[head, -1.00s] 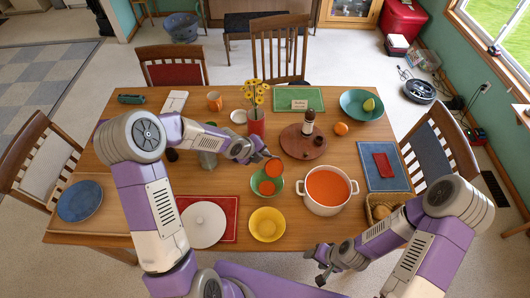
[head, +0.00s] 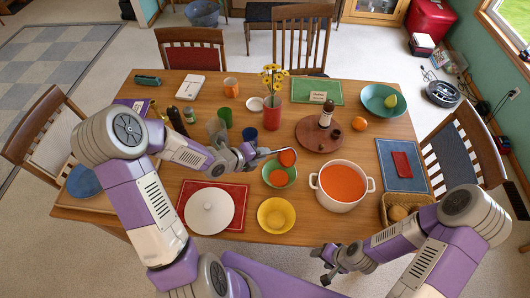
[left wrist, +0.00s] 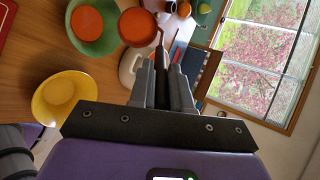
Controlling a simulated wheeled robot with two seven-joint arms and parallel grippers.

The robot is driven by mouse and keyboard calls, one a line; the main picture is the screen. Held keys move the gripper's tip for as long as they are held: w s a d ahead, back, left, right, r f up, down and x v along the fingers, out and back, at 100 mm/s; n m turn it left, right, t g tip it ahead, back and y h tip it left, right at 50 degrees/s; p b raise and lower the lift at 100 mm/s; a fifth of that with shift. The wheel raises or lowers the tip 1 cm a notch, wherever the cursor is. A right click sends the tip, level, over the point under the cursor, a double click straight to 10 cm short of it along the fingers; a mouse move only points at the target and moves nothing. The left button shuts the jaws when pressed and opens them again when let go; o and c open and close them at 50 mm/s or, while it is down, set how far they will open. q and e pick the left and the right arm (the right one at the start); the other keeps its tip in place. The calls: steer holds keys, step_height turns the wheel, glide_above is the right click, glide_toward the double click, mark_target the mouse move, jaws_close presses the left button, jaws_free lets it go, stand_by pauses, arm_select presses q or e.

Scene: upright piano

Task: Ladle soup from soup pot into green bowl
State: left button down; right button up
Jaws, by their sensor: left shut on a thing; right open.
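My left gripper (head: 250,155) is shut on the handle of a ladle (left wrist: 160,42). The ladle's cup, filled with orange soup (head: 287,158), is in the air above the far right rim of the green bowl (head: 290,180). The green bowl has orange soup in it and also shows in the left wrist view (left wrist: 95,44). The cup looks roughly level. The white soup pot (head: 341,204), full of orange soup, stands to the right of the bowl. My right gripper (head: 326,270) is open and empty near the table's front edge.
A yellow bowl (head: 277,216) stands in front of the green bowl. A red flower vase (head: 272,117) and a round wooden tray (head: 310,140) stand behind. A basket (head: 394,214) is at right.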

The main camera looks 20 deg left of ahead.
arm_select(q)
steer(key=s+a+f+t+h+b, duration=0.3)
steer(key=s+f+b, duration=0.4)
steer(key=b, duration=1.2)
steer(key=shift+a+f+t+b, duration=0.4)
steer(key=shift+f+t, duration=0.25)
steer(key=shift+t, duration=0.75)
stand_by(1.1)
